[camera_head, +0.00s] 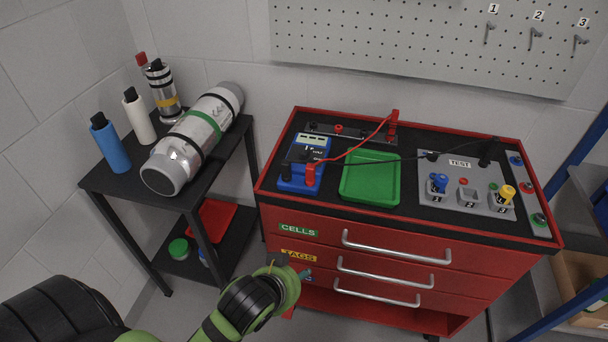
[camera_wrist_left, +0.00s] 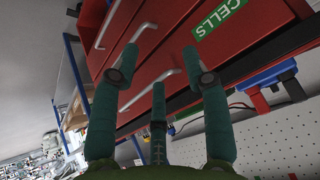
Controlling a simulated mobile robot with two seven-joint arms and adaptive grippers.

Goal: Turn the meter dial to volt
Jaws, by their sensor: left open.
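The blue meter (camera_head: 291,183) lies on the top of the red cart at its left end. Its pale display (camera_head: 311,140) faces up, and its dark dial area (camera_head: 302,155) is too small to read. A red plug with a red lead sits at its lower end. The meter also shows in the left wrist view (camera_wrist_left: 268,76), at the right edge. My left gripper (camera_head: 299,272) is in front of the cart's drawers, below and apart from the meter. In the left wrist view its fingers (camera_wrist_left: 160,62) are spread with nothing between them. My right gripper is not in view.
On the cart (camera_head: 400,225) are a green tray (camera_head: 370,178), a grey TEST panel (camera_head: 465,185) and a socket strip (camera_head: 340,130). Drawer handles stick out near my left gripper. A black side table (camera_head: 105,185) with bottles and a large cylinder (camera_head: 195,135) stands left.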

